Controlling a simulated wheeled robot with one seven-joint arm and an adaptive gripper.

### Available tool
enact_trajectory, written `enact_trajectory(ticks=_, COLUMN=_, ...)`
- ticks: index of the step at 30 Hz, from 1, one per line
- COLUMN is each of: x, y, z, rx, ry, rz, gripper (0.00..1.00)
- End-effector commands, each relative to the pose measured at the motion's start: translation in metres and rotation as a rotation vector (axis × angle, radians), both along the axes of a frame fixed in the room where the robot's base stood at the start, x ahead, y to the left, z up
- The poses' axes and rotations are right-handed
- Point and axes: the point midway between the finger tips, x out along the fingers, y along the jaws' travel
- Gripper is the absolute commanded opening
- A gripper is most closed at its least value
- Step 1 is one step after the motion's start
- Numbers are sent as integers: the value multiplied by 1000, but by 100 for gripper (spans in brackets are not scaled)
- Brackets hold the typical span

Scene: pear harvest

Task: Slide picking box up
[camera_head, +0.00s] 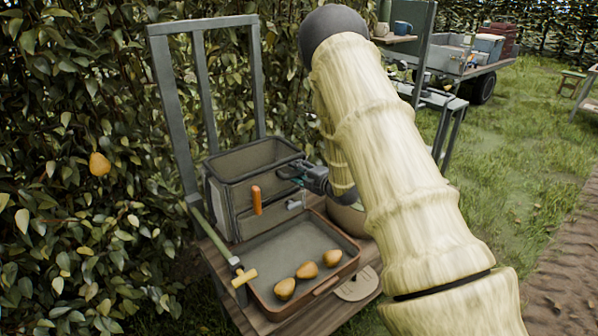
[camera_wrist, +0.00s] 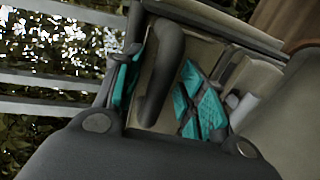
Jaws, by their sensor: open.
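The picking box (camera_head: 222,190) looks like a grey, open-topped box in front of an upright metal frame (camera_head: 163,90). An orange handle (camera_head: 256,199) shows on its front. My gripper (camera_head: 292,173) is at the box's right side, near its upper rim. In the wrist view, the teal pads of my gripper (camera_wrist: 165,95) are apart, with a dark grey bar-like handle (camera_wrist: 162,70) between them. The fingers are open on both sides of this bar, and I cannot tell whether either touches it. My arm hides the area right of the box.
A brown-rimmed tray (camera_head: 350,262) with three pears (camera_head: 307,270) sits in front of the box on a wooden surface. A yellow-handled lever (camera_head: 243,277) is at its left. A rounded container (camera_head: 348,218) stands close behind the tray. A leafy hedge with a pear (camera_head: 99,163) fills the left.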

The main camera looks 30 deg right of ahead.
Motion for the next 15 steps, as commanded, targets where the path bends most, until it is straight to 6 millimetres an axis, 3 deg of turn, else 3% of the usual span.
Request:
enact_trajectory(ticks=9, x=1, y=-1, z=-1, rx=0, ry=1, rz=-2, gripper=41)
enact_trajectory(ticks=15, x=1, y=-1, z=-1, rx=0, ry=1, rz=-2, gripper=6)
